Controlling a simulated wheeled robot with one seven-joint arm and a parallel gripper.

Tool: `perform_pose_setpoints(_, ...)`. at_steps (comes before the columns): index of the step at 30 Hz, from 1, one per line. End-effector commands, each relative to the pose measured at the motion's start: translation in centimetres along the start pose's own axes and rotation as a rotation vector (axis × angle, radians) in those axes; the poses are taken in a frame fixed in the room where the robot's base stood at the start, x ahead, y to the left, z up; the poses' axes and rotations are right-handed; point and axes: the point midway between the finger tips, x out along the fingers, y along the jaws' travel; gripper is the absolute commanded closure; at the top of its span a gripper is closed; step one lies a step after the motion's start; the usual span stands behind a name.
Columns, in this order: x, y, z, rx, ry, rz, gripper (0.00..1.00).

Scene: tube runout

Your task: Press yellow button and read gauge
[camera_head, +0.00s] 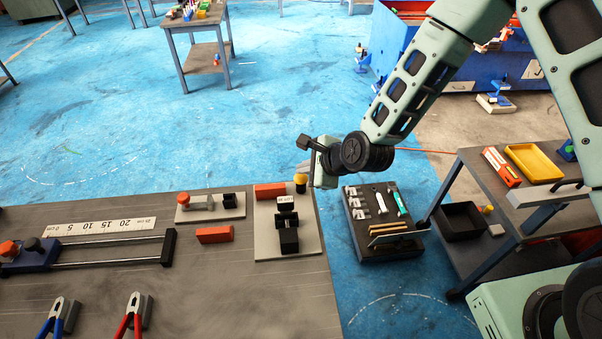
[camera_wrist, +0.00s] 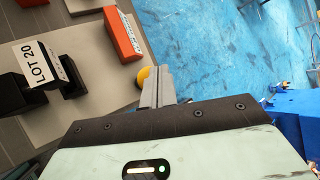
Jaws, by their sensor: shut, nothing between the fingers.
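The yellow button (camera_head: 300,178) is a small round knob at the far right corner of a pale plate (camera_head: 266,244) on the grey workbench. It also shows in the wrist view (camera_wrist: 143,77), partly hidden behind my fingers. My gripper (camera_head: 303,168) is shut and empty, its fingertips close beside the button. In the wrist view the fingertips (camera_wrist: 159,72) overlap the button's right edge; I cannot tell whether they touch it. A black fixture (camera_head: 289,240) with a white "LOT 20" tag (camera_wrist: 35,64) stands on the same plate. No readable gauge dial shows in either view.
An orange block (camera_head: 270,190) lies near the button. A ruler (camera_head: 100,227), a rail slide (camera_head: 110,256) and pliers (camera_head: 134,312) are on the bench to the left. A tool tray (camera_head: 385,240) and a shelf cart (camera_head: 475,190) stand right of the bench edge.

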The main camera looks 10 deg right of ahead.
Motion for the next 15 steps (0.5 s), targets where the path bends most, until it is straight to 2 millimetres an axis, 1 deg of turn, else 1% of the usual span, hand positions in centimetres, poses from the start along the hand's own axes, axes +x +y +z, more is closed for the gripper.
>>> perform_pose_setpoints(1, -0.28, -0.19, 0.21, 0.000, 0.000, 0.000, 1.00)
perform_pose_setpoints(11, -0.27, -0.19, 0.22, 0.000, 0.000, 0.000, 1.00)
perform_pose_setpoints(15, -0.66, -0.49, 0.51, 0.001, -0.001, -0.001, 1.00)
